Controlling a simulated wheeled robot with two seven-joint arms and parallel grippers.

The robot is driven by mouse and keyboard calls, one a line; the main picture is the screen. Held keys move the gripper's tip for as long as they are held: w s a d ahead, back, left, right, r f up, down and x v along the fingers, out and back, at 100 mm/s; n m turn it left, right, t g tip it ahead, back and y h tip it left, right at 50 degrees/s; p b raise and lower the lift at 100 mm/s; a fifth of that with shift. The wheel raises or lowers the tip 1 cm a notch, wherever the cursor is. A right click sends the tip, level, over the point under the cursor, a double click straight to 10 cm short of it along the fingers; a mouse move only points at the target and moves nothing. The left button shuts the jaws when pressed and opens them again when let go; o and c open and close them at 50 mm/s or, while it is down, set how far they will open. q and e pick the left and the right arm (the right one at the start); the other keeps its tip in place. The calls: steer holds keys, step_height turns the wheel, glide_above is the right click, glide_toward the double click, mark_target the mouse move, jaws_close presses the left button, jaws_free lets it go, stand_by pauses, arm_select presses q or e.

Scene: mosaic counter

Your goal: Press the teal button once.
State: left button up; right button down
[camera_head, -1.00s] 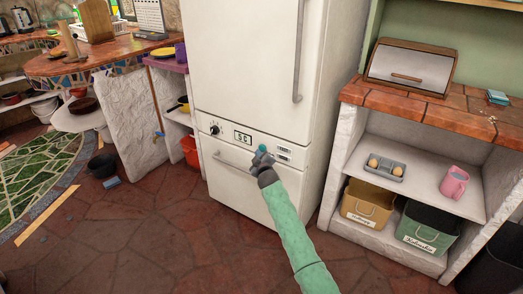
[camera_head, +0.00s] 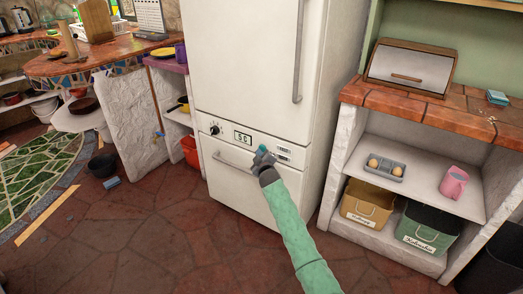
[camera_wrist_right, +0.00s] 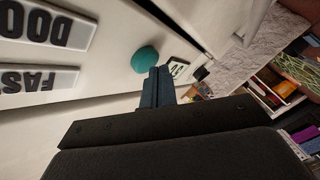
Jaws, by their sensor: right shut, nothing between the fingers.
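The teal button (camera_wrist_right: 145,60) is a round dome on the white front of the fridge. In the head view only a bit of it (camera_head: 262,148) shows above my right gripper (camera_head: 263,158). In the right wrist view my right gripper (camera_wrist_right: 158,72) is shut and empty. Its fingertips lie close beside the button, overlapping its edge in the picture; I cannot tell whether they touch it. My left gripper is not in view.
The fridge panel (camera_head: 228,142) has a dark knob (camera_head: 215,130), a small display (camera_head: 243,139) and labels marked DOO and FAS (camera_wrist_right: 45,28). A drawer handle (camera_head: 232,160) runs below. Open shelves (camera_head: 420,170) stand at the right. The floor in front is clear.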

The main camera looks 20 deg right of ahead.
steer(key=shift+w+d, duration=0.25)
steer(key=shift+d, duration=0.1)
stand_by(0.9)
stand_by(0.3)
steer(key=shift+s+a+p, duration=0.35)
steer(key=shift+s+a, duration=0.2)
steer(key=shift+a, duration=0.1)
steer(key=shift+s+a+p, duration=0.35)
steer(key=shift+s+a, duration=0.4)
steer(key=shift+a, duration=0.25)
steer(key=shift+s+a+p, duration=0.3)
steer(key=shift+s+a, duration=0.45)
steer(key=shift+a, duration=0.25)
